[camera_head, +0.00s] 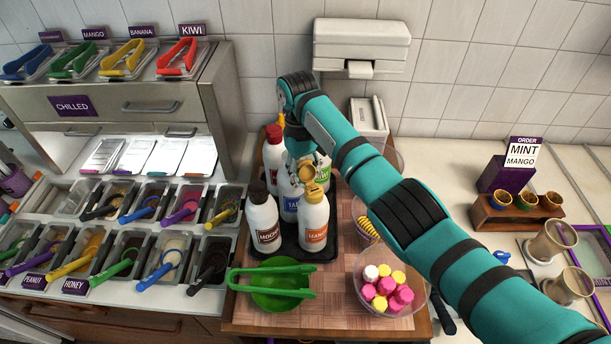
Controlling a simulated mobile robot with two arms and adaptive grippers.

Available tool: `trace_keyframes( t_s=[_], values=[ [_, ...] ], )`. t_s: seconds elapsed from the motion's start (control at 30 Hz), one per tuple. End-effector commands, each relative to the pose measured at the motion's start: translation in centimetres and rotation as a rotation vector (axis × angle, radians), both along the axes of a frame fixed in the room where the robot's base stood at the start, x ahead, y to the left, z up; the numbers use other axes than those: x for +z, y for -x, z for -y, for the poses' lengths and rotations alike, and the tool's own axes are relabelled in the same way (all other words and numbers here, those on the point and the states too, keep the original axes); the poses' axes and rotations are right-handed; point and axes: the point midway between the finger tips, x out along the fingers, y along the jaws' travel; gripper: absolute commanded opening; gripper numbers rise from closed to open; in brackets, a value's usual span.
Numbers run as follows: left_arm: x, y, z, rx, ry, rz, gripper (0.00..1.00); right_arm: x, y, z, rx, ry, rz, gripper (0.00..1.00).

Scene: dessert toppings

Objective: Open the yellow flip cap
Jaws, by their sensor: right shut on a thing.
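A white bottle with an orange label (313,222) stands upright at the front right of a dark tray (290,254). The yellow flip cap (314,191) is on top of it, and a round gold-yellow part shows just above, at the fingertips. My right gripper (302,166) points down over this bottle and is shut at its cap. The fingers are small and partly hidden by my own arm, so how far the lid is tilted is hard to tell. My left gripper is out of view.
Other bottles crowd close: one with a brown label (264,222), one with a blue label (289,205), and a red-topped one (273,150) behind. A green bowl (279,297) and a clear bowl of pink, yellow and white pieces (390,290) stand in front.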

Motion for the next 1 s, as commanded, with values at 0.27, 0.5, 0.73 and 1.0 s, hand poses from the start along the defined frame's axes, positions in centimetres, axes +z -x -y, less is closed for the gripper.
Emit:
trace_keyframes(
  t_s=[0.27,0.5,0.73,1.0],
  values=[
    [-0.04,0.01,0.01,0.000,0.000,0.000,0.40,0.11,-0.05,-0.03,0.000,0.009,-0.017,0.00],
    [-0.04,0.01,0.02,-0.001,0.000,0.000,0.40,0.09,-0.06,-0.02,0.000,0.009,-0.017,0.00],
    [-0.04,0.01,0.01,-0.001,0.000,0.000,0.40,0.05,-0.04,-0.01,0.000,0.009,-0.017,0.37],
    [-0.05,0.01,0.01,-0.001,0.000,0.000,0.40,-0.04,-0.01,0.01,0.000,0.010,-0.017,0.63]
  ],
)
